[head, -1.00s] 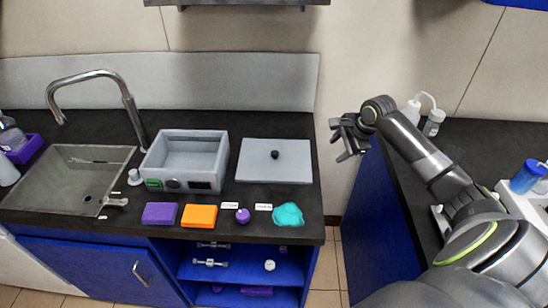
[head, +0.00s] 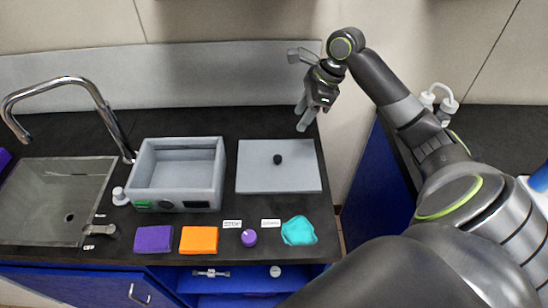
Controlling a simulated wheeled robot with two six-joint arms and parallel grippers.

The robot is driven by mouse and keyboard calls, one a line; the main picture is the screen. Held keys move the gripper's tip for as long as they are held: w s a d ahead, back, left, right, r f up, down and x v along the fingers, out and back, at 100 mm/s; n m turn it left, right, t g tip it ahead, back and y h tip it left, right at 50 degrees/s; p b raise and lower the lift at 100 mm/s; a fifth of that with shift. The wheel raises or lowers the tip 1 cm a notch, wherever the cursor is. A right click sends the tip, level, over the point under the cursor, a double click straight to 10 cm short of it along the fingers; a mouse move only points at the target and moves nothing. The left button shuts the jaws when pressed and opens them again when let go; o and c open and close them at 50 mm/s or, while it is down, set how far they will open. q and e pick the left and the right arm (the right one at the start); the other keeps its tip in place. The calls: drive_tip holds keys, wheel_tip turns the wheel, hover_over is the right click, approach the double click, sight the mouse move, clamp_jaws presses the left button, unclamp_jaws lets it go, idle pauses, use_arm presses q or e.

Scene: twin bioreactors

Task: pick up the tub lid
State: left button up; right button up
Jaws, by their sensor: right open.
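The tub lid (head: 258,178) is a flat grey rectangular plate with a small black knob (head: 278,159) near its middle. It lies flat on the dark counter, just right of the open grey tub (head: 150,170). My right gripper (head: 304,121) is open and empty, above and behind the lid's back right corner, with its fingers pointing down. It is apart from the lid. My left gripper does not show.
A sink (head: 50,200) with a tall curved tap (head: 100,105) is at the left. Along the front edge lie a purple sponge (head: 154,239), an orange sponge (head: 198,240), a purple knobbed object (head: 249,238) and a teal cloth (head: 299,231). White bottles (head: 440,100) stand on the right counter.

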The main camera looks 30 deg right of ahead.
approach(278, 157)
drive_tip(key=x, duration=0.3)
drive_tip(key=shift+a, duration=0.3)
drive_tip(key=shift+f, duration=0.15)
drive_tip(key=x, duration=0.4)
drive_tip(key=shift+f+p, duration=0.25)
drive_tip(key=shift+p, duration=0.05)
drive_tip(key=shift+w+a+f, duration=0.1)
drive_tip(key=shift+f, duration=0.25)
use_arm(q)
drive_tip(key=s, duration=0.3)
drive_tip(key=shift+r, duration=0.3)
use_arm(e)
clamp_jaws()
